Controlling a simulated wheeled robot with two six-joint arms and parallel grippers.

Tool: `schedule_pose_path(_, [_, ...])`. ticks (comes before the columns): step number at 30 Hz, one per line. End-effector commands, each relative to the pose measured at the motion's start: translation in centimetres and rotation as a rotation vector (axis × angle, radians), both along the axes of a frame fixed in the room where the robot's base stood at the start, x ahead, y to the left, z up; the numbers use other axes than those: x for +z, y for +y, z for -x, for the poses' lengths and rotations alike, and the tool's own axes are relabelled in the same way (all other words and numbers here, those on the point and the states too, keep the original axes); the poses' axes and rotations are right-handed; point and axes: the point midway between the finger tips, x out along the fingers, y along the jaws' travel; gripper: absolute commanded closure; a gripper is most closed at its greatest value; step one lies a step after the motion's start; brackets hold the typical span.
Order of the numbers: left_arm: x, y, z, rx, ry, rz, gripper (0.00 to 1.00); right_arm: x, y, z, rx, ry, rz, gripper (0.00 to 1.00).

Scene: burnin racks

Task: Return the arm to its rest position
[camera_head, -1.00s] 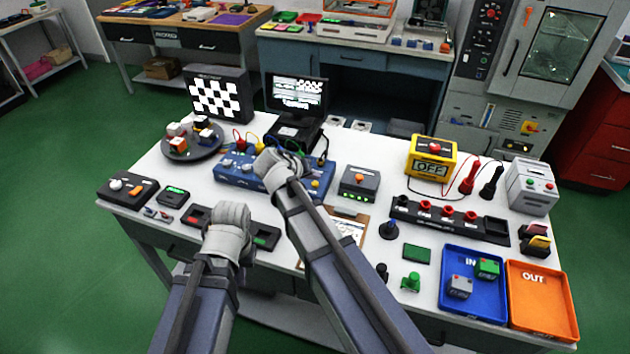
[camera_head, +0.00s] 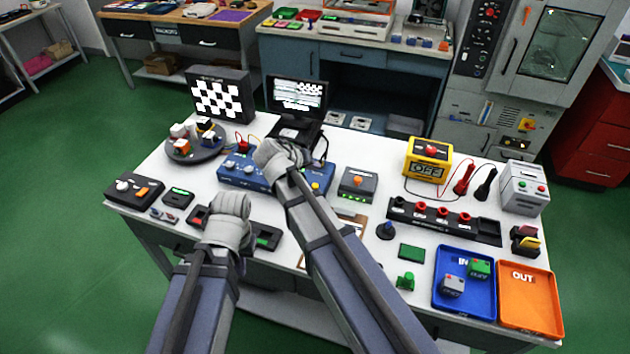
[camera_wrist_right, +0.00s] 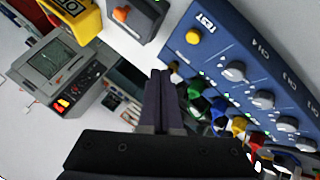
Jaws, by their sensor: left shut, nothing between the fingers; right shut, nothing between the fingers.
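My left gripper (camera_head: 230,207) is shut and empty above the front left part of the white table, over a dark tray (camera_head: 267,238). My right gripper (camera_head: 272,152) is shut and empty at the blue test box (camera_head: 237,174), covering part of it. In the right wrist view its closed dark fingers (camera_wrist_right: 159,85) are beside the front of the blue test box (camera_wrist_right: 250,60), near its yellow button and colored plugs. I cannot tell whether the fingers touch the box.
A yellow OFF box (camera_head: 428,162) stands at the right rear. A black socket strip (camera_head: 445,220), blue IN tray (camera_head: 440,300) and orange OUT tray (camera_head: 530,325) fill the right side. A monitor (camera_head: 297,95) stands behind my right gripper.

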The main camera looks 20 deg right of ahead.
Motion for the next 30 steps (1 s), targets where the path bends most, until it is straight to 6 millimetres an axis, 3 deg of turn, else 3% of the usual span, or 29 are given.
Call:
schedule_pose_path(22, [-0.1, 0.0, 0.0, 0.000, 0.000, 0.000, 1.00, -0.3, 0.2, 0.5, 0.004, 0.011, -0.007, 1.00])
schedule_pose_path(26, [-0.1, 0.0, 0.0, 0.000, 0.000, 0.000, 1.00, -2.0, 2.1, 4.4, 0.042, 0.117, -0.068, 1.00])
schedule_pose_path(30, [-0.1, 0.0, 0.0, 0.000, 0.000, 0.000, 1.00, -4.5, 5.9, 11.4, 0.141, 0.322, -0.190, 1.00])
